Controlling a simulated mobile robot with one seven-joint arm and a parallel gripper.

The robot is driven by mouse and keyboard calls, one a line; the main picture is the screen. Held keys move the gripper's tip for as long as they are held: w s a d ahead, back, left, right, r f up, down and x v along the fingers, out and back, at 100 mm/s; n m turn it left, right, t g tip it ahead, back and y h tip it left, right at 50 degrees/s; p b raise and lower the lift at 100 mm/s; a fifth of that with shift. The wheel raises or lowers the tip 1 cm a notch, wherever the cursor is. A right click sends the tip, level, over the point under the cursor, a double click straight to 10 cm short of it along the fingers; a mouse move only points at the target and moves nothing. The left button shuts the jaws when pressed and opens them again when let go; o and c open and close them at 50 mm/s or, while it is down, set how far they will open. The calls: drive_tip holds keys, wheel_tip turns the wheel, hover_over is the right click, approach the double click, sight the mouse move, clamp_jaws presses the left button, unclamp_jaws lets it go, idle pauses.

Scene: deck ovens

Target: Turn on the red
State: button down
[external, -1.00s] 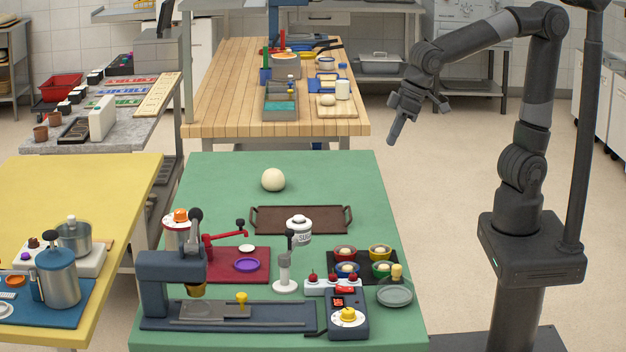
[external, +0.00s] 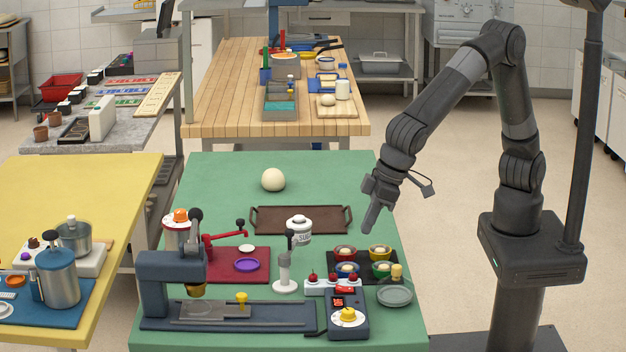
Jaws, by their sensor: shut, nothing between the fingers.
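Several red things are on the green table. A white strip (external: 321,288) carries several round red knobs in a row near the front right. Beside it, a dark blue box (external: 360,327) has a red rocker-like part (external: 345,289) at its top, a small red panel and a yellow dial (external: 348,316). Whether any of these is on is too small to tell. A red lever (external: 225,236) stands on a red mat (external: 222,268) further left. My gripper (external: 368,228) is shut and empty, pointing down above the table's right side, behind and above the bowls.
Several small coloured bowls (external: 346,252) sit on a dark mat, with a grey plate (external: 394,295) in front. A white lidded jar (external: 299,225), a brown tray (external: 262,227) and a blue press (external: 160,285) stand leftward. The table's back right is clear.

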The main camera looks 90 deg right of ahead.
sight(341, 288)
drive_tip(key=shift+a+f, duration=0.15)
drive_tip(key=shift+a, duration=0.1)
drive_tip(key=x, duration=1.4)
drive_tip(key=shift+w+d+f+g, duration=0.1)
drive_tip(key=shift+w+f+g, duration=0.1)
drive_tip(key=shift+g, duration=0.1)
drive_tip(key=shift+s, duration=0.25)
